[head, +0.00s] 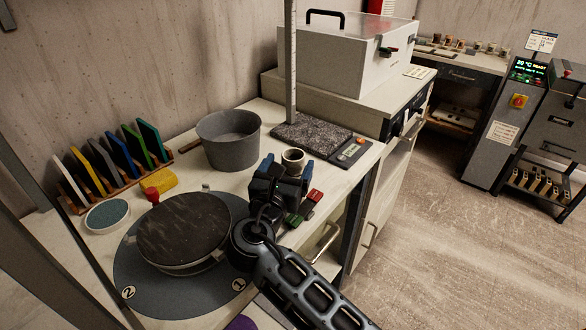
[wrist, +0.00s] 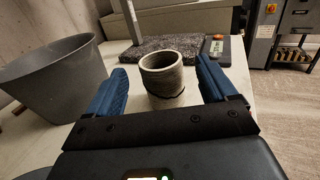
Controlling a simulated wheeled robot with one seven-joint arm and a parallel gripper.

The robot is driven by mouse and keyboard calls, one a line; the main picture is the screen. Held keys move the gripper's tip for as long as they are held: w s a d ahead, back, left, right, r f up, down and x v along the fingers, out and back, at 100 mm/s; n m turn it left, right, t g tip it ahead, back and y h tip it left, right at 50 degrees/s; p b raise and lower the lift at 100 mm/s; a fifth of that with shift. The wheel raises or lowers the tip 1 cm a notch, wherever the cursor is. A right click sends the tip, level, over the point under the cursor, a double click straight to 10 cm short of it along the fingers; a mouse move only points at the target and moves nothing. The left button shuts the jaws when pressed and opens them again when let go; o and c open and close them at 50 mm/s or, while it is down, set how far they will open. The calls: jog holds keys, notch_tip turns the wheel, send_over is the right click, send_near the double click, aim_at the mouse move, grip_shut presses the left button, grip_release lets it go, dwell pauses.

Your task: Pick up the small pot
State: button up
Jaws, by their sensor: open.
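The small pot (head: 293,158) is a pale, round, open-topped clay cup standing upright on the worktable, in front of a dark speckled slab. In the wrist view the small pot (wrist: 162,80) stands between and slightly beyond the blue fingers, with a gap on each side. My gripper (head: 287,171) is open and empty, just on the near side of the pot. It also shows in the wrist view (wrist: 161,92). In the head view my gripper hides the lower part of the pot.
A large grey bucket (head: 229,139) stands left of the pot. The speckled slab (head: 311,136) and a small scale-like device (head: 353,150) lie behind it. A round wheel (head: 182,231) is at near left. Red and green-handled tools (head: 305,207) lie near the table's right edge.

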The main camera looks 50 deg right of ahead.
aim_at(296, 150)
jog(key=shift+x, duration=3.3)
jog(key=c, duration=1)
jog(key=shift+c, duration=0.5)
jog(key=shift+r, duration=0.15)
